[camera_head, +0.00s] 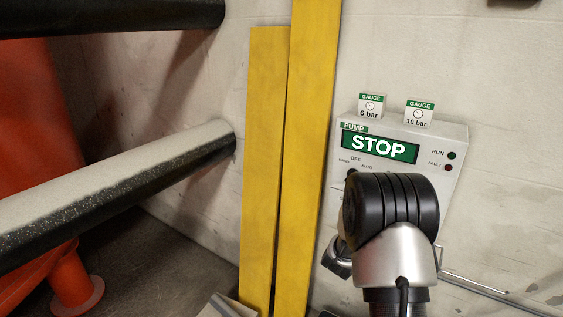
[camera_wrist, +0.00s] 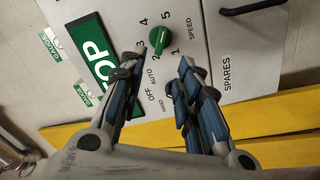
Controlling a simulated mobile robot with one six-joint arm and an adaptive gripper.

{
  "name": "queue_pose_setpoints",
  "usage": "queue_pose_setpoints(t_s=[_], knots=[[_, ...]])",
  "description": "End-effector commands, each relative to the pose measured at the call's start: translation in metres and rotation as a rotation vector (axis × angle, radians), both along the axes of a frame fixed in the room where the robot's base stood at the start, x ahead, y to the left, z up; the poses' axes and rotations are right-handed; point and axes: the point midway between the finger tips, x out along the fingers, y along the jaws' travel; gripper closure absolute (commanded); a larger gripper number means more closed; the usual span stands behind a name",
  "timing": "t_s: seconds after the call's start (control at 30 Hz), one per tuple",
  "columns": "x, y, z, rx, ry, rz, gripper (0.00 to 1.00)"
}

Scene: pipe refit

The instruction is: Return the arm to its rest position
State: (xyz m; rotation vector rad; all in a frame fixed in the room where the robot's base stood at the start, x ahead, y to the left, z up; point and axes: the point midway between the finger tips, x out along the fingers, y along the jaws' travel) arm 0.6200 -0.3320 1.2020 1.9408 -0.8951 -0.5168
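My arm (camera_head: 392,235) shows in the head view in front of the lower part of the pump panel (camera_head: 450,135), covering part of it. My gripper (camera_wrist: 160,64) shows in the wrist view with its two fingers apart and nothing between them. It faces the pump panel (camera_wrist: 200,12); the OFF, HAND and AUTO markings show between and beside the fingers. A green speed knob (camera_wrist: 160,38) sits just beyond the fingertips. I cannot tell the exact gap to the panel. In the head view most of the gripper is hidden behind my arm.
Two yellow boards (camera_head: 265,150) lean on the wall left of the panel. Black pipes (camera_head: 110,195) and an orange object (camera_head: 35,110) are at the left. Gauge cards (camera_head: 419,110) stand on the panel's top. A SPARES box (camera_wrist: 240,50) adjoins the panel. A metal conduit (camera_head: 490,287) runs lower right.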

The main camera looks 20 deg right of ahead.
Motion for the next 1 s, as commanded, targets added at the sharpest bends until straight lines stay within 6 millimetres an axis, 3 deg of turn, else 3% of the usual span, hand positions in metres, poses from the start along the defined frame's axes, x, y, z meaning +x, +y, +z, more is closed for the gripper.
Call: queue_pose_setpoints(t_s=[0.13, 0.23, 0.37, 0.47, 0.57, 0.67, 0.8, 1.0], knots=[[0.004, 0.009, 0.008, 0.037, -0.013, 0.03, 0.69], [0.013, 0.034, 0.024, 0.135, -0.032, 0.105, 0.69], [0.014, 0.092, 0.05, 0.344, -0.038, 0.245, 0.69], [0.001, 0.143, 0.065, 0.514, -0.011, 0.34, 0.69], [-0.027, 0.192, 0.075, 0.672, 0.04, 0.408, 0.69], [-0.066, 0.237, 0.079, 0.816, 0.11, 0.447, 0.69], [-0.139, 0.288, 0.076, 0.988, 0.232, 0.446, 0.69], [-0.261, 0.328, 0.053, 1.162, 0.413, 0.333, 0.69]])
